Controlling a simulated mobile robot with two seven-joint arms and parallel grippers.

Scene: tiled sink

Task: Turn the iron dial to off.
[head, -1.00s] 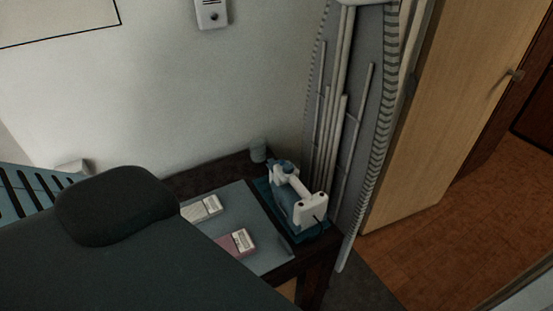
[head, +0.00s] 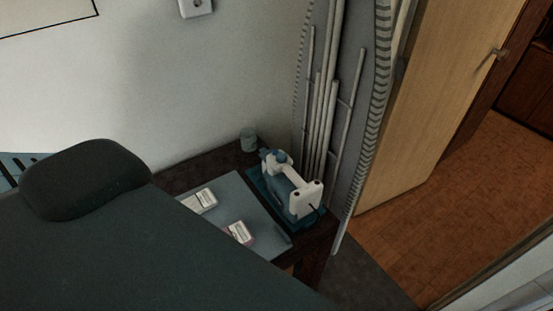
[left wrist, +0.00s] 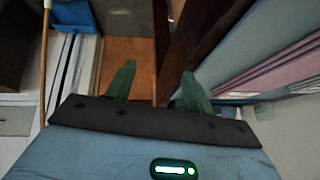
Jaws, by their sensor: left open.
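The iron (head: 302,203), white and blue, sits on a dark blue tray (head: 262,188) at the right end of the small dark table in the head view. Its dial is too small to make out. My left gripper (left wrist: 157,85) shows only in the left wrist view. Its two green fingers are apart with nothing between them, with dark wooden posts and an orange-brown floor beyond. The iron cannot be made out in that view, and no gripper shows in the head view.
A grey mat (head: 232,192) on the table bears two small boxes, and a cup (head: 248,140) stands at the back. A dark padded surface (head: 120,245) with a cushion (head: 85,180) fills the lower left. Open floor (head: 490,180) lies right.

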